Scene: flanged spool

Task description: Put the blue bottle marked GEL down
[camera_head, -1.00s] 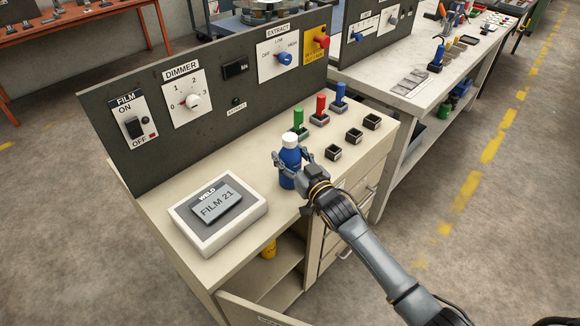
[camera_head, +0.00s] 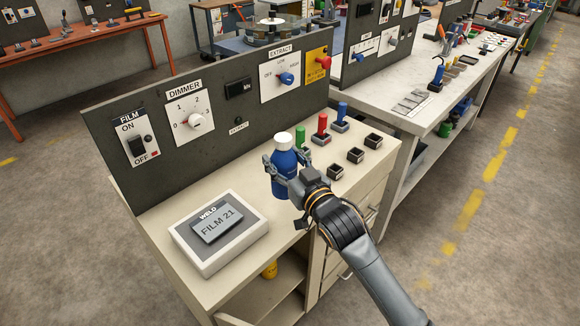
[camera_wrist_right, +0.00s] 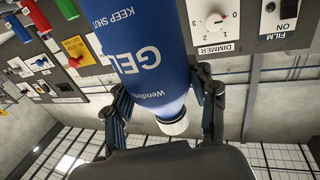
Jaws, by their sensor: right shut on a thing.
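The blue bottle marked GEL (camera_head: 285,172), with a white cap, is upright in the head view, in front of the dark panel and over the beige worktop (camera_head: 305,205). My right gripper (camera_head: 284,168) is shut around its body from the right. The bottle appears to be held above the worktop, but its base is partly hidden, so the gap is hard to judge. In the right wrist view the bottle (camera_wrist_right: 140,50) shows upside down between the fingers (camera_wrist_right: 165,97), its GEL lettering toward the camera. My left gripper is not in view.
The WELD box (camera_head: 240,245) with the FILM 21 display lies left of the bottle. Bare worktop lies between box and sockets.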

